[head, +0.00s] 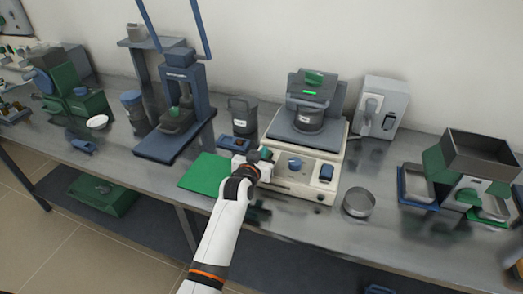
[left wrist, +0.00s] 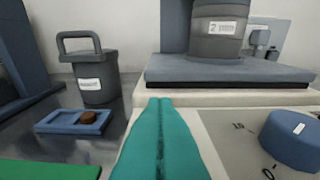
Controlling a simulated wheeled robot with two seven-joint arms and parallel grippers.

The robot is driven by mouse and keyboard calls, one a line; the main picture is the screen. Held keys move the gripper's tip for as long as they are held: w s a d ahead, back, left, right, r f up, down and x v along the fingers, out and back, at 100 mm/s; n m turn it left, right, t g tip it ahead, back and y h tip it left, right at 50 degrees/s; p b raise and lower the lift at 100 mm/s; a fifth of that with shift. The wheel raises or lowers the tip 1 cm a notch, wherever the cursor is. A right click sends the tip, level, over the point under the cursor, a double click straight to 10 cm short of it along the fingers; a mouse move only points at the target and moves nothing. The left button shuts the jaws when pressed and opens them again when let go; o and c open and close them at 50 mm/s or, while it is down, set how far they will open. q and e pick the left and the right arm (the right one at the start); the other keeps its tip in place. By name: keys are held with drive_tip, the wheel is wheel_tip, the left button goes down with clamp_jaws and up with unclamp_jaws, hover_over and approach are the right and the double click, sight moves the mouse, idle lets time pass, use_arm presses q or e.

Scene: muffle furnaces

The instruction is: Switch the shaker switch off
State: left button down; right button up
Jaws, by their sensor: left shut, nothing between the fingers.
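The shaker (head: 290,185) is a cream box with a dark grey platform on top, near the middle of the bench. I cannot tell the rocker's position. My left gripper (head: 264,154) is at the panel's left end, left of the knob, its teal fingers closed together and empty. The left wrist view shows the shut fingers (left wrist: 160,140) before the shaker, with the knob (left wrist: 292,140) to their right; the rocker is out of that view. My right gripper is not in view.
A grey canister (head: 307,117) stands on the shaker platform. A lidded dark container (head: 242,113) and a small blue tray (head: 238,143) stand left of it. A green mat (head: 207,172) lies left of my arm. A round metal dish (head: 358,202) sits right of the shaker.

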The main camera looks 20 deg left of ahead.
use_arm(q)
drive_tip(key=r+p, duration=0.3)
drive_tip(key=r, duration=0.1)
drive_tip(key=shift+w+p, duration=0.3)
drive_tip(key=shift+p, duration=0.05)
drive_tip(key=shift+s+r, duration=0.2)
drive_tip(key=shift+r, duration=0.1)
drive_tip(key=s+r, duration=0.3)
drive_tip(key=s, duration=0.6)
drive_tip(key=shift+a, duration=0.15)
